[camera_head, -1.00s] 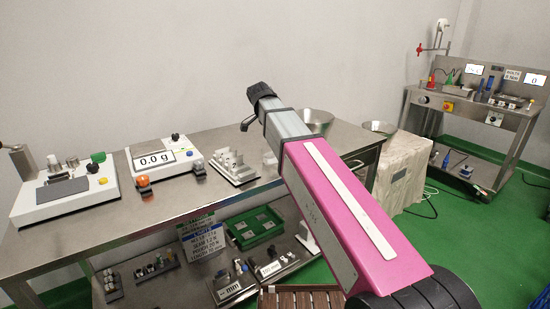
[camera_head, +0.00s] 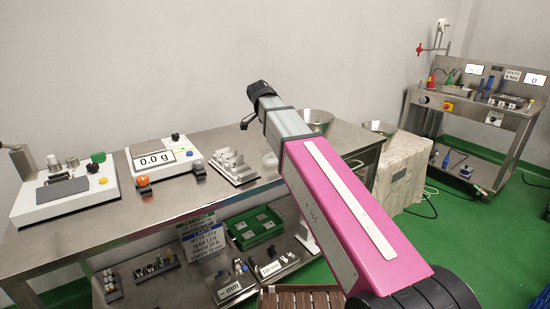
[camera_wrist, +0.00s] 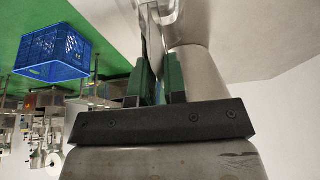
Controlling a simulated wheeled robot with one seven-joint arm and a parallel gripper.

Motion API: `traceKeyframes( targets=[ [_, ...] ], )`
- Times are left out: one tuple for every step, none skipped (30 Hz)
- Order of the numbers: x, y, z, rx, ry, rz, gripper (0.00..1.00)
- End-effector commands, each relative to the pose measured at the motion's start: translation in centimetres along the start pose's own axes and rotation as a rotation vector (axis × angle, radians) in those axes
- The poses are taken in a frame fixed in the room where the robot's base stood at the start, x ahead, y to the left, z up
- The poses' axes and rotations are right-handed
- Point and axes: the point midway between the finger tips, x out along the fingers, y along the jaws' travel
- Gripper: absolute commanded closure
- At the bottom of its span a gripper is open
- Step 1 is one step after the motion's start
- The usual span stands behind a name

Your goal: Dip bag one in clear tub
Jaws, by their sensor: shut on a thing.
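In the wrist view, my gripper (camera_wrist: 157,66) is shut on a thin shiny metal piece (camera_wrist: 151,32) that stands up between its green pads. The far end of this piece runs toward a pale rounded metal shape, and I cannot tell whether they touch. I cannot make out bag one in either view.
A scale reading 0.0 g (camera_head: 165,158) and a white instrument (camera_head: 65,190) stand on the left of the steel table (camera_head: 190,213). A steel bowl (camera_head: 316,118) is behind my arm. The lower shelf holds a green tray (camera_head: 254,227). A blue crate (camera_wrist: 53,53) shows in the wrist view.

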Motion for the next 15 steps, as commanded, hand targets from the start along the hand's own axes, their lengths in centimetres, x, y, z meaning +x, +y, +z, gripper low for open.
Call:
traceKeyframes(
  targets=[
    [-0.3, -0.1, -0.2, 0.000, 0.000, -0.001, 1.00],
    [-0.6, -0.1, -0.2, 0.000, 0.000, -0.001, 1.00],
    [-0.8, -0.1, -0.4, 0.000, 0.001, -0.001, 1.00],
    [-1.0, -0.1, -0.5, 0.000, 0.001, -0.002, 1.00],
    [-1.2, -0.1, -0.5, 0.000, 0.001, -0.002, 1.00],
    [-1.5, -0.1, -0.6, 0.000, 0.000, -0.001, 1.00],
    [-1.7, 0.0, -0.7, 0.000, 0.000, -0.001, 1.00],
    [-1.9, 0.0, -0.8, 0.000, 0.000, -0.001, 1.00],
    [-2.1, 0.0, -0.9, 0.000, 0.000, 0.000, 1.00],
    [-2.3, 0.0, -0.9, 0.000, 0.000, 0.000, 1.00],
    [-2.5, -0.1, -1.0, 0.000, 0.000, 0.000, 1.00],
    [-2.7, -0.1, -1.1, 0.000, 0.000, -0.001, 1.00],
    [-2.9, -0.1, -1.2, 0.000, 0.000, -0.001, 1.00],
    [-3.1, -0.1, -1.3, 0.000, 0.000, -0.001, 1.00],
    [-3.4, -0.1, -1.4, 0.000, 0.001, -0.001, 1.00]
  ],
)
